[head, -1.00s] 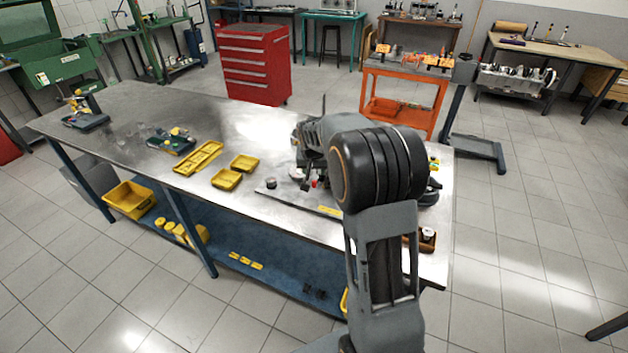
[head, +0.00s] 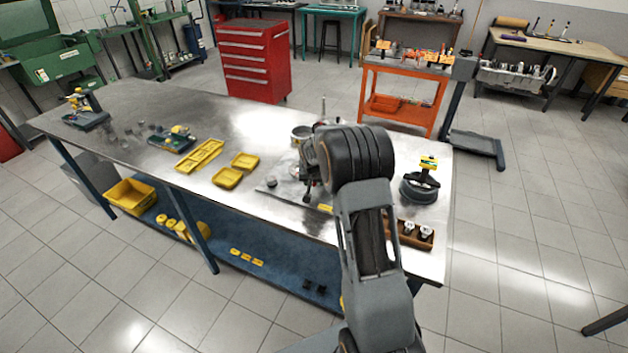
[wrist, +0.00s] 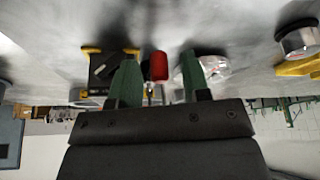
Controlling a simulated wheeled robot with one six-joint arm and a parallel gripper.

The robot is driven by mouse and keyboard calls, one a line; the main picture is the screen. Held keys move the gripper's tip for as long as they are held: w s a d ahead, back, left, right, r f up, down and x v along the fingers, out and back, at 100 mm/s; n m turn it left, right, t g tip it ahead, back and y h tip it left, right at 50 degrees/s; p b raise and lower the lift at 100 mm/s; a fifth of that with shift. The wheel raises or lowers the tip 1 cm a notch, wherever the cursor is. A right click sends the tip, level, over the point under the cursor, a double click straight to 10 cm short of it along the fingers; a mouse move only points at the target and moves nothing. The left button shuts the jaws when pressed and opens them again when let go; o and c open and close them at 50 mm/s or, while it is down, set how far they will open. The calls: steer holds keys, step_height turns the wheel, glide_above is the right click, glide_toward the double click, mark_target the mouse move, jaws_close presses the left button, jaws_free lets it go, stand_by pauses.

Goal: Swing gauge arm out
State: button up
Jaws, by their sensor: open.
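In the wrist view my gripper (wrist: 157,78) is open, its two green fingers apart. A red knob-like piece (wrist: 158,66) on a thin stem shows between the fingertips; it seems to be the gauge arm's handle, but I cannot tell for sure, nor whether a finger touches it. A black block with yellow edges (wrist: 104,72) is beside the left finger. A clear or shiny round part (wrist: 214,68) is beside the right finger. In the head view my arm hides most of the fixture; its flat plate (head: 268,189) and a metal cylinder (head: 301,134) show around it.
Yellow trays (head: 227,178) lie left of the plate on the steel bench (head: 130,105). A black round part with a yellow top (head: 420,183) and a brown tray (head: 421,240) with metal parts are on the right.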

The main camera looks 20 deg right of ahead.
jaws_close()
